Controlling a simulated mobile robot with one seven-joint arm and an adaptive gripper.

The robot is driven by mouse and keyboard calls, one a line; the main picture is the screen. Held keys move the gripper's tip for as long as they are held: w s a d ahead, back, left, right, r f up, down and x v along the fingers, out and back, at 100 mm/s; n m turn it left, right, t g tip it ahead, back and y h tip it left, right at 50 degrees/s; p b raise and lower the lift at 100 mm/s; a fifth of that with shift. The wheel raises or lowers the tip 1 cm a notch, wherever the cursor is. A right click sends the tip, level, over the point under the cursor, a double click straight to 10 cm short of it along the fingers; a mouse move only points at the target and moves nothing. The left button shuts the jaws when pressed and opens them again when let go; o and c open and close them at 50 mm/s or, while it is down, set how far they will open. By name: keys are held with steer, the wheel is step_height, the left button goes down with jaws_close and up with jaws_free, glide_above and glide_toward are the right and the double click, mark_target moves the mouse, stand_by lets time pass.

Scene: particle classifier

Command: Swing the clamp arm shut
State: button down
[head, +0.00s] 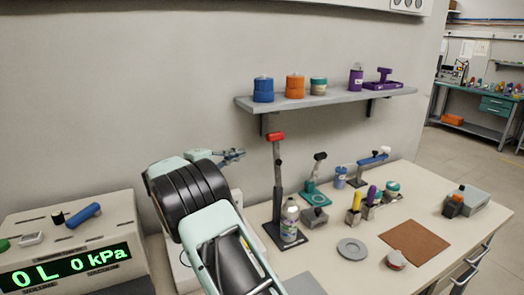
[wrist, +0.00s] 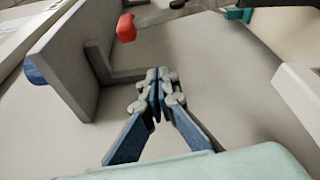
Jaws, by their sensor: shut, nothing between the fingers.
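My gripper (head: 232,155) is shut and empty, in the air left of the shelf and in front of the wall. In the wrist view its blue fingers (wrist: 158,95) meet in the middle. A tall grey upright arm with a red tip (head: 277,137) rises from a dark base on the table, to the right of my gripper; it looks like the clamp arm, standing up rather than folded over. The red tip also shows in the wrist view (wrist: 125,28), apart from the fingers. A bottle (head: 290,222) stands on or beside its base.
A wall shelf (head: 330,99) with jars is close to my gripper; its bracket shows in the wrist view (wrist: 97,62). The table (head: 325,260) carries several small tools, a brown mat (head: 414,243) and a grey disc (head: 352,249). A display box (head: 70,250) stands left.

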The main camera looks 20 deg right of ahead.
mark_target(277, 160)
steer(key=r+p+x, duration=0.1)
steer(key=p+x, duration=0.1)
steer(key=x, duration=0.9)
steer(key=shift+s+f, duration=0.1)
steer(key=shift+s, duration=2.15)
steer(key=shift+s+f+b, duration=0.15)
steer(key=shift+b, duration=0.55)
